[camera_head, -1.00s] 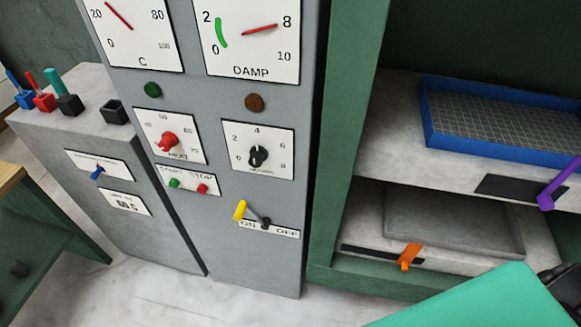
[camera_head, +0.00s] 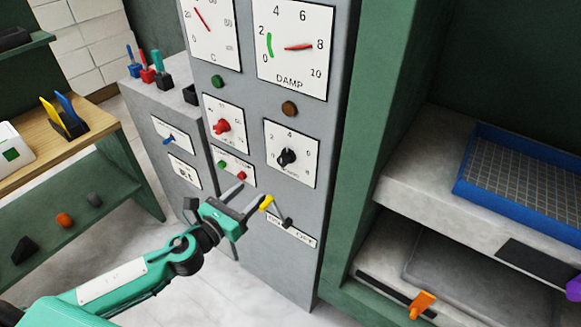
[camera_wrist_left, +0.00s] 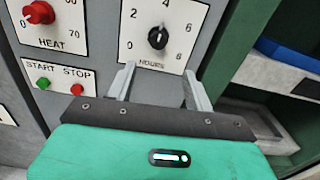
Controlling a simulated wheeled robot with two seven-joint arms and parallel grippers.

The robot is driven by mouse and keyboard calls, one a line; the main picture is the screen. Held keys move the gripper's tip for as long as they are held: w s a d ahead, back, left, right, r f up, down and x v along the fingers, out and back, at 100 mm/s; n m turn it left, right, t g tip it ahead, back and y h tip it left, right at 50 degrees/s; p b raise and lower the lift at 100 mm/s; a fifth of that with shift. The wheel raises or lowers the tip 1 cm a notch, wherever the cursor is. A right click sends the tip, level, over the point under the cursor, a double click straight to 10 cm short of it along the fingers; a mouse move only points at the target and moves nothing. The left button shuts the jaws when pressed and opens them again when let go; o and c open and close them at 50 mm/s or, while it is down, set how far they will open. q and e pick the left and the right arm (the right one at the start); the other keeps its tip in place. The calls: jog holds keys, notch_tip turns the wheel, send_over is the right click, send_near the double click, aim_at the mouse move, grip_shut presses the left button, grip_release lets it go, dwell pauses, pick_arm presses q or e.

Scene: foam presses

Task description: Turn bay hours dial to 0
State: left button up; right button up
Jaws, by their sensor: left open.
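The hours dial is a black knob (camera_head: 287,157) on a white numbered plate (camera_head: 303,140) on the grey cabinet front. It also shows in the wrist view as a black knob (camera_wrist_left: 157,38) above the word HOURS. My left gripper (camera_head: 251,194) is open and empty, below and left of the dial in the head view. In the wrist view its two fingers (camera_wrist_left: 158,72) point up toward the plate's lower edge, apart from the knob. My right gripper is not in view.
Close by are the red heat knob (camera_head: 222,126), the green and red start/stop buttons (camera_head: 240,175) and the yellow-tipped ON/OFF lever (camera_head: 267,203). The DAMP gauge (camera_head: 292,45) is above. Green shelving with a blue tray (camera_head: 520,175) stands right; a wooden bench (camera_head: 95,125) stands left.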

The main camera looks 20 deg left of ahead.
aim_at(281, 162)
pick_arm(q)
jog(key=p+x, duration=0.4)
jog(key=x, duration=0.8)
jog(key=shift+w+a+p, duration=0.15)
jog(key=shift+p, duration=0.15)
jog(key=shift+w+d+f, duration=0.15)
jog(key=shift+w+d, duration=0.15)
jog(key=shift+w, duration=0.3)
jog(key=shift+c, duration=0.2)
jog(key=c, duration=0.9)
